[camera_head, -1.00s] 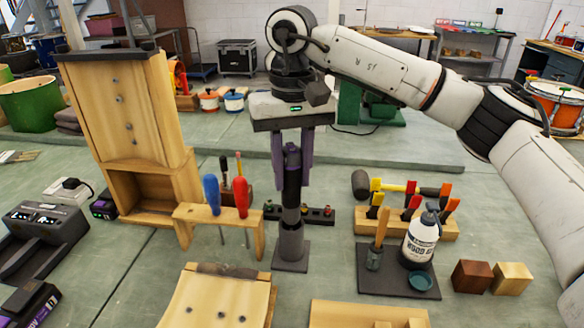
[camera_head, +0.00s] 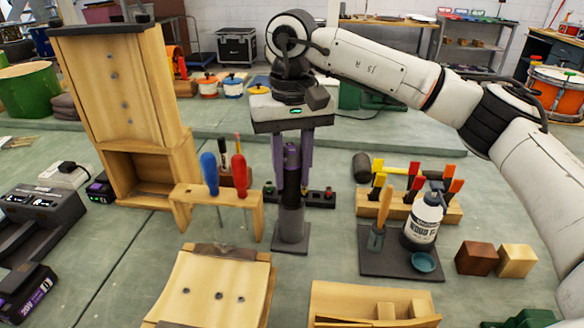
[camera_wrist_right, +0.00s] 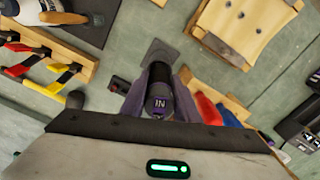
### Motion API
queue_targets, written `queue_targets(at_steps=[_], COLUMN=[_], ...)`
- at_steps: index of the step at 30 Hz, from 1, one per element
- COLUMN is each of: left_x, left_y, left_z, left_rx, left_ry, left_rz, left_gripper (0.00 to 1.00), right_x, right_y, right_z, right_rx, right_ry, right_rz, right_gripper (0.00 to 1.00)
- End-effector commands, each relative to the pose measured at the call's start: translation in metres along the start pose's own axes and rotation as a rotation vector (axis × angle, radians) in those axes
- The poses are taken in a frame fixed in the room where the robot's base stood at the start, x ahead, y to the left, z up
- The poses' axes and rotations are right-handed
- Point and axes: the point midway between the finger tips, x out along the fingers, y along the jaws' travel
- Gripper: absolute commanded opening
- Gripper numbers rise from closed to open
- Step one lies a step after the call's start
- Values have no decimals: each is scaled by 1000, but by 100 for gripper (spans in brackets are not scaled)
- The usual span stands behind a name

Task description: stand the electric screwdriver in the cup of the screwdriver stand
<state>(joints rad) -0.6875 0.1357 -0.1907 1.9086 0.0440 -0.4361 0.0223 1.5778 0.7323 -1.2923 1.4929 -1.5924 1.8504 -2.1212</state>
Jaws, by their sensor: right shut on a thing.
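The electric screwdriver (camera_head: 291,187), black with purple parts, is upright in my right gripper (camera_head: 292,168), whose purple fingers are shut on its upper body. The screwdriver stand (camera_head: 290,238) has a dark square base and a grey cup, directly below the gripper. The screwdriver's lower end meets the cup mouth and seems to be inside it; how deep is hidden. In the right wrist view the screwdriver (camera_wrist_right: 159,101) shows end-on between the fingers, with the stand base (camera_wrist_right: 161,50) behind it. My left gripper is not in view.
A wooden rack (camera_head: 187,212) with red and blue screwdrivers stands close left of the stand. A dark strip (camera_head: 320,198) lies behind it. To the right are a glue bottle (camera_head: 422,222) on a dark tray and a rack of colourful clamps (camera_head: 451,210).

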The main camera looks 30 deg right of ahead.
Motion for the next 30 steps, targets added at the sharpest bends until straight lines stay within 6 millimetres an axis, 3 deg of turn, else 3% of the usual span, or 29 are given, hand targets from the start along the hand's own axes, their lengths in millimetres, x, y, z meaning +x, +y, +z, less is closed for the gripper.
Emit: queue_targets(at_steps=[7,8,11,22,30], left_x=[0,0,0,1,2], left_y=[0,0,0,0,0], left_z=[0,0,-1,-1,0], left_rx=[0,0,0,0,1], left_ry=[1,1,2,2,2], left_rz=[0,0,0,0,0], left_gripper=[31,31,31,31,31], right_x=[0,0,0,-4,-50], right_y=[0,0,0,0,-1], right_z=[0,0,0,0,-1], right_rx=[0,0,1,1,1], right_ry=[2,2,1,0,3], right_rz=[-1,-1,-1,0,-2], right_gripper=[0,31,48,50,50])
